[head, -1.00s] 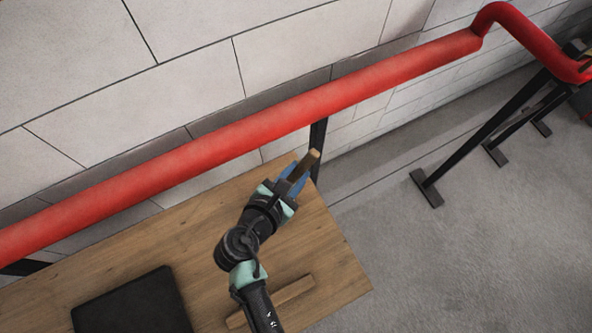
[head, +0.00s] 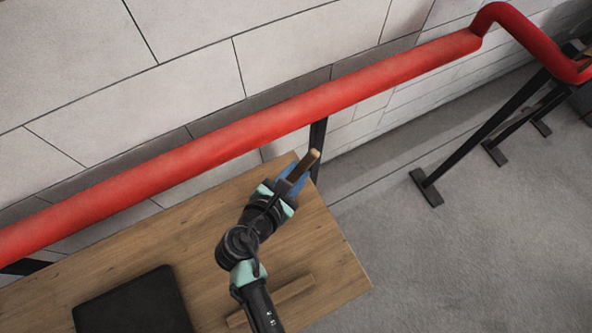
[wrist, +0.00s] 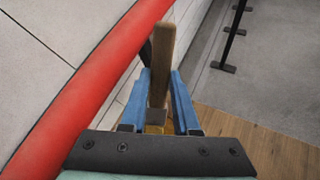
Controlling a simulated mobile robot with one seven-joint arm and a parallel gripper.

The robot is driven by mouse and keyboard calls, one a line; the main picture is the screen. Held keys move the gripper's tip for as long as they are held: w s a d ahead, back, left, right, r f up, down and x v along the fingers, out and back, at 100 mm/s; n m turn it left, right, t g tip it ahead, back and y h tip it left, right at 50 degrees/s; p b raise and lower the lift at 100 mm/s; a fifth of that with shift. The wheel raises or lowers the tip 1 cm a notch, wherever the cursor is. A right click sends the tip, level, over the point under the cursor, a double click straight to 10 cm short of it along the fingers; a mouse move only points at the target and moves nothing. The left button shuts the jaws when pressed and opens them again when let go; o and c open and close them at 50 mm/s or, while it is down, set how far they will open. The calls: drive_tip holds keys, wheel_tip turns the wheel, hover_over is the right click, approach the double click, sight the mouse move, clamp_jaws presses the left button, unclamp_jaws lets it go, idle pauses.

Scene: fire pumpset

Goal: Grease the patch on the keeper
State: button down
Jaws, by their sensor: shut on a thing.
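My gripper (head: 294,176) is over the far right corner of the wooden table, just below the red pipe in the head view. Its blue fingers are shut on a wooden stick (head: 311,159), which points up and away from me. In the wrist view the stick (wrist: 162,62) stands between the two blue fingers (wrist: 160,100). A little yellow shows low between the fingers, too small to name. I cannot make out the keeper or a grease patch in either view.
A thick red pipe (head: 250,126) runs along the white block wall. The wooden table (head: 330,262) holds a black flat slab (head: 133,303) and a wooden bar (head: 296,287) partly behind my arm. Black supports (head: 428,187) stand on the grey floor at right, with open floor nearby.

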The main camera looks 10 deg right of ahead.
sight(296, 178)
drive_tip(key=shift+r+p, duration=3.55)
drive_tip(key=shift+p, duration=0.4)
